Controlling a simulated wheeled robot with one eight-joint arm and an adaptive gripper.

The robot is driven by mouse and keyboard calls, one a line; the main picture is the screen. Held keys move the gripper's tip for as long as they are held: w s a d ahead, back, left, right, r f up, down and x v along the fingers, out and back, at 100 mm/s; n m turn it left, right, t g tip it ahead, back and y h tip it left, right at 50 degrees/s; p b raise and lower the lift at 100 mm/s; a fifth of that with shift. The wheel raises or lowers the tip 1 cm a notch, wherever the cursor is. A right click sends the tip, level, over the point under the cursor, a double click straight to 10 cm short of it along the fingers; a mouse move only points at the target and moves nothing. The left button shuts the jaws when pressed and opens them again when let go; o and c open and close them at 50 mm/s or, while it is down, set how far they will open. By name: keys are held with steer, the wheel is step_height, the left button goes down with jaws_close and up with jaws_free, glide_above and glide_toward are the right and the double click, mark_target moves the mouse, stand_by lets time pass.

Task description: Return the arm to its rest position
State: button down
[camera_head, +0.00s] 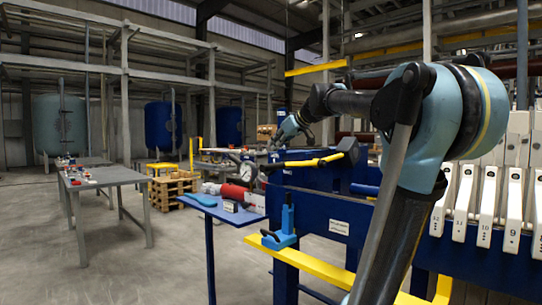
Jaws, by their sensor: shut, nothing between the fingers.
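My arm (455,110) rises from the bottom of the head view, bends at a large teal elbow and reaches left over the blue frame of the press (335,205). My gripper (274,144) is at the far end of the forearm, small and dark in the picture. It is shut and empty. It is near a long-handled tool with a yellow shaft (303,162) and a dark end; I cannot tell how far apart they are.
White numbered filter plates (487,205) stand at the right, close to my arm. A blue side table (226,210) and a yellow rail (310,262) are below. A grey table (110,178) stands left. Open floor lies between the tables.

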steer(key=v, duration=0.7)
steer(key=s+d+f+m+g+h, duration=0.2)
steer(key=s+f, duration=0.7)
steer(key=f, duration=0.7)
steer(key=s+d+f+m+g+h, duration=0.2)
steer(key=s+d+f, duration=0.4)
steer(key=f, duration=1.1)
steer(key=s+d+f+m+g+h, duration=0.2)
steer(key=s+d+f+m+h, duration=0.1)
steer(key=s+f, duration=1.1)
step_height(320, 180, down, 2)
steer(key=shift+d+f+m+h, duration=0.15)
steer(key=shift+d+m+h, duration=0.25)
steer(key=shift+d+m, duration=0.45)
steer(key=shift+a, duration=0.2)
steer(key=shift+w+f, duration=0.2)
steer(key=shift+w, duration=0.15)
steer(key=shift+s, duration=0.15)
